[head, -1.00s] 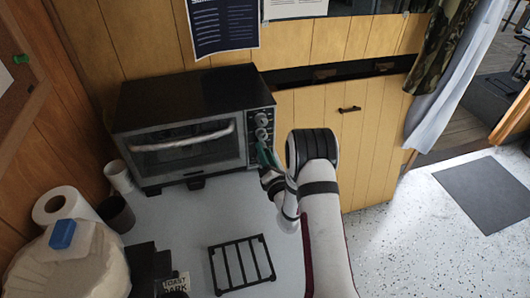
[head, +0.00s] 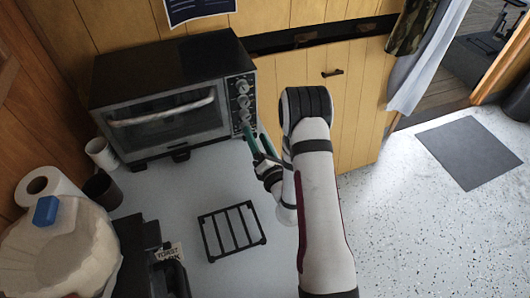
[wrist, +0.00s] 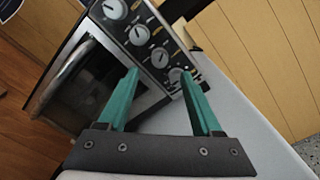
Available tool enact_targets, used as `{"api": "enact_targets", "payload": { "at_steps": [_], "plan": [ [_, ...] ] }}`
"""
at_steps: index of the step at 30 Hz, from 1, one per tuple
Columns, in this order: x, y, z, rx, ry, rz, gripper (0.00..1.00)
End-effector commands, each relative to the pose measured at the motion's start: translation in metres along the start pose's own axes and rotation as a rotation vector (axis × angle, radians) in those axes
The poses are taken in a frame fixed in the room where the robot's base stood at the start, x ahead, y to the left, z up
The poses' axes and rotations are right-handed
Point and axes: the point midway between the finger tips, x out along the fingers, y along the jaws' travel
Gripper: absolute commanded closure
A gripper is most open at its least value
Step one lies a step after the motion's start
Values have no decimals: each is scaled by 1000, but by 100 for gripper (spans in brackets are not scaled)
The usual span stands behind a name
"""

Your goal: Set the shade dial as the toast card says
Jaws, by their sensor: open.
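The toaster oven (head: 165,110) stands against the wall at the back left of the counter. Its control panel (wrist: 150,48) has a column of several round knobs at the right of the door. The lowest knob (wrist: 176,75) is near my right fingertip in the wrist view; I cannot read which knob is the shade dial. My gripper (wrist: 160,74) is open and empty, its teal fingers pointing at the lower panel; contact cannot be told. In the head view my gripper (head: 250,140) is beside the panel's lower end.
A black wire rack (head: 232,231) lies on the counter (head: 190,195) in front of the oven. A paper roll (head: 45,190), a white cup (head: 101,153), a dark cup (head: 103,189) and a white bundle with a blue clip (head: 45,210) stand at left.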

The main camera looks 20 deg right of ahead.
Motion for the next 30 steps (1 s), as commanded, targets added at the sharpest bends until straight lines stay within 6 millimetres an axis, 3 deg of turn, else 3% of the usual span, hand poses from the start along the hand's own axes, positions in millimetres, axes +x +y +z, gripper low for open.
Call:
{"api": "enact_targets", "payload": {
  "at_steps": [4, 10, 26, 29, 30],
  "plan": [
    [-47, -2, -1, 3, 3, -7, 34],
    [-77, -1, 0, 1, 0, -3, 34],
    [-80, 2, 0, 0, 1, 9, 34],
    [-66, 38, 7, -2, 27, 150, 34],
    [-58, 69, 11, -11, 55, 267, 34]
  ]
}}
